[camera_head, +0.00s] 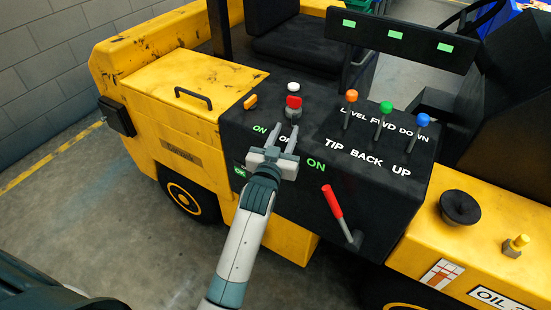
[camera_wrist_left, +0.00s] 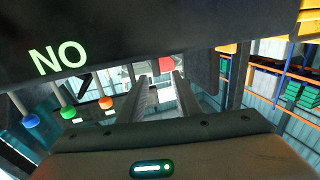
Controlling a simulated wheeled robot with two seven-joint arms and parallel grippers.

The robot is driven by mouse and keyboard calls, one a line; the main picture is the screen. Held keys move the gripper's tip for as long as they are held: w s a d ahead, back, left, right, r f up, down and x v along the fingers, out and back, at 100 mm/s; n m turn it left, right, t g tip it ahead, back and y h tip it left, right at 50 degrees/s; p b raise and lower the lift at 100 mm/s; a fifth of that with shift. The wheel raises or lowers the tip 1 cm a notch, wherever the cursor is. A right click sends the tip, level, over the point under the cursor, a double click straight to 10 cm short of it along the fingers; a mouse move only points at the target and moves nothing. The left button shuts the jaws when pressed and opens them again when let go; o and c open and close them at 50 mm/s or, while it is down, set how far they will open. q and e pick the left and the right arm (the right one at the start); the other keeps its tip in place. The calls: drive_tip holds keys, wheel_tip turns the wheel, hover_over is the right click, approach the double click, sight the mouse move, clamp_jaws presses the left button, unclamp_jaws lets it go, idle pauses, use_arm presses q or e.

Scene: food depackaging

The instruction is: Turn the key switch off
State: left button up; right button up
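The black control panel (camera_head: 262,118) on the yellow vehicle carries a red control (camera_head: 293,102) with a pale base, probably the key switch. Green "ON" and pale, partly covered lettering lie just in front of it. My left gripper (camera_head: 282,132) is over the panel's front part, fingers apart and empty, pointing toward the red control. It appears short of it. In the left wrist view the open fingers (camera_wrist_left: 160,82) frame a pale area, with a red part (camera_wrist_left: 172,65) beyond the tips. The key's exact position cannot be told. My right gripper is not in view.
An orange knob (camera_head: 250,101) and a white button (camera_head: 293,87) are near the red control. Orange (camera_head: 351,96), green (camera_head: 386,107) and blue (camera_head: 422,119) levers stand to the right. A red-handled lever (camera_head: 333,201) projects from the panel's front. Open floor (camera_head: 120,225) lies left.

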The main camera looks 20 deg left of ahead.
use_arm(q)
drive_tip(key=s+b, duration=0.1)
drive_tip(key=s, duration=0.8)
drive_tip(key=shift+s+d+b, duration=0.25)
drive_tip(key=shift+d+b, duration=0.05)
drive_tip(key=shift+b, duration=0.1)
